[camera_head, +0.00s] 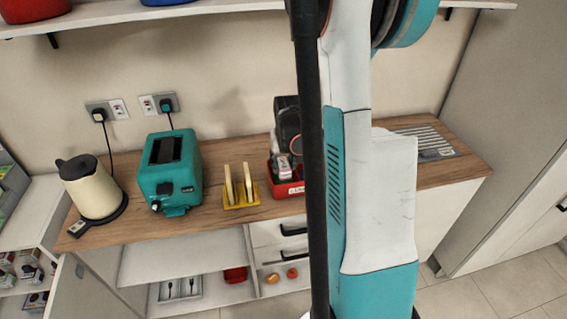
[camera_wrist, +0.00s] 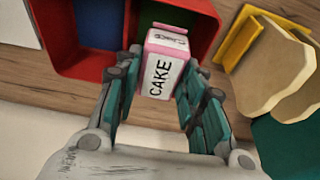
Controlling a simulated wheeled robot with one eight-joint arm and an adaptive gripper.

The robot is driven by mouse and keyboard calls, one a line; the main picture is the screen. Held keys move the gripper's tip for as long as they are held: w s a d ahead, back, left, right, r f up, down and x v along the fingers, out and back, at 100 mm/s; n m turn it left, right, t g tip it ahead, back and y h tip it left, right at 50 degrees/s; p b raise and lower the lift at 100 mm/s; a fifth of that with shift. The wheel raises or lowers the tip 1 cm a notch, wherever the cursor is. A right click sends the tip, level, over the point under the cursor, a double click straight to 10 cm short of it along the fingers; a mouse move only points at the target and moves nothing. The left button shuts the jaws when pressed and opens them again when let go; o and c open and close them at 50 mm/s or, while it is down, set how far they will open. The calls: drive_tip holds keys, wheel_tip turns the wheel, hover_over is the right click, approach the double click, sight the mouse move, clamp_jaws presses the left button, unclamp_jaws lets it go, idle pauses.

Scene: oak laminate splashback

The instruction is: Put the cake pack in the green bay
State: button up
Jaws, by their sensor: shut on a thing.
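The cake pack (camera_wrist: 161,73), a pink and white box marked CAKE, sits between the fingers of my gripper (camera_wrist: 163,60). My gripper is shut on it from both sides. The red tray (camera_wrist: 70,70) lies behind and beneath it in the wrist view. A strip of the green bay (camera_wrist: 178,3) shows past the pack, on the right side of the tray. The pack overlaps this bay and the tray's near wall; I cannot tell how low it is. In the head view the pack (camera_head: 284,172) shows at the red tray (camera_head: 292,190), partly hidden by my arm.
A blue bay (camera_wrist: 98,20) is left of the green bay. A yellow rack with bread slices (camera_head: 240,187) stands left of the tray. A teal toaster (camera_head: 171,173) and cream kettle (camera_head: 91,188) stand further left. A striped grille (camera_head: 425,141) is at the counter's right.

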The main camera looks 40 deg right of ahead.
drive_tip(key=shift+f+b, duration=0.5)
drive_tip(key=shift+f, duration=0.15)
drive_tip(key=o, duration=1.1)
drive_tip(key=shift+r+p, duration=0.55)
drive_tip(key=shift+r, duration=0.15)
drive_tip(key=p+v, duration=0.3)
drive_tip(key=v, duration=0.9)
drive_tip(key=shift+w, duration=0.1)
